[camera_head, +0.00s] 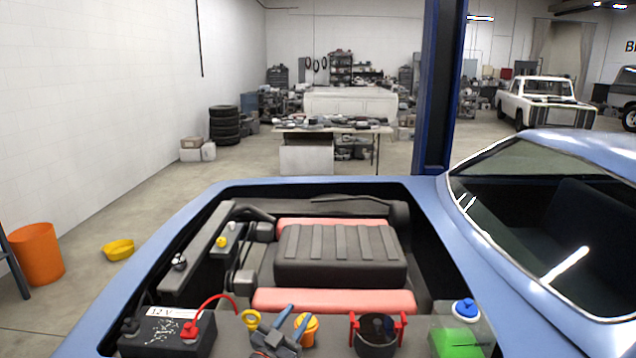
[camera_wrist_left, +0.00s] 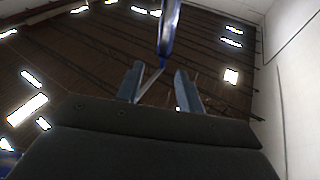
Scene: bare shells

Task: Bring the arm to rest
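My left gripper (camera_head: 297,312) shows low in the head view, in front of the engine bay, its two blue fingers pointing up. In the left wrist view, my left gripper (camera_wrist_left: 158,70) has its fingers apart with nothing held between them. That view looks up at the ceiling. My right gripper is in neither view.
The blue car's open engine bay (camera_head: 420,205) lies ahead. Near the gripper are a battery (camera_head: 165,330), a yellow dipstick ring (camera_head: 251,318), an orange cap (camera_head: 308,335) and a green-filled reservoir (camera_head: 458,340). A blue post (camera_head: 440,90) stands behind the car.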

